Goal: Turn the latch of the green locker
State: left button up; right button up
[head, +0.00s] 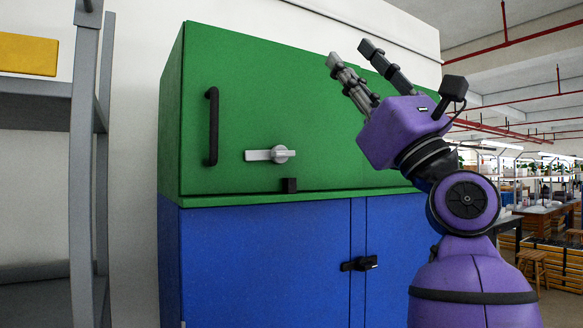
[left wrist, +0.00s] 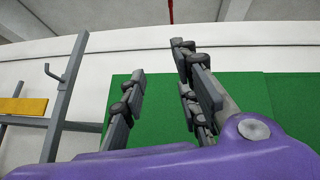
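The green locker (head: 250,80) fills the upper middle of the head view. Its silver latch (head: 263,155) lies about level, with its round pivot at the right end and its lever pointing left. My left gripper (head: 350,54) is up and to the right of the latch, tilted up-left, apart from it. Its two fingers are spread with nothing between them. The left wrist view shows the spread fingers (left wrist: 158,62) with the green locker (left wrist: 240,95) behind; the latch is not visible there. My right gripper is in neither view.
A black upright handle (head: 211,127) is on the green door, left of the latch. A small black block (head: 289,185) sits below the latch. The blue cabinet (head: 270,260) below has a black latch (head: 359,264). A grey rack (head: 85,170) stands at left, with a yellow box (head: 28,54).

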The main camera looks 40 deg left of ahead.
pick_arm(q)
jog(key=s+a+n+g+h, duration=0.2)
jog(key=a+n+h, duration=0.1)
jog(key=a+n, duration=0.25)
jog(key=n+t+h, duration=0.4)
jog(key=n+h, duration=0.4)
send_near(286, 153)
jog(key=a, duration=0.1)
jog(key=shift+m, duration=0.25)
jog(key=x, duration=0.7)
jog(key=shift+w+a+p, duration=0.25)
jog(key=shift+w+p, duration=0.1)
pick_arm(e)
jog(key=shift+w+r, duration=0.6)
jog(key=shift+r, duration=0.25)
pick_arm(q)
jog(key=shift+c, duration=0.5)
grip_shut()
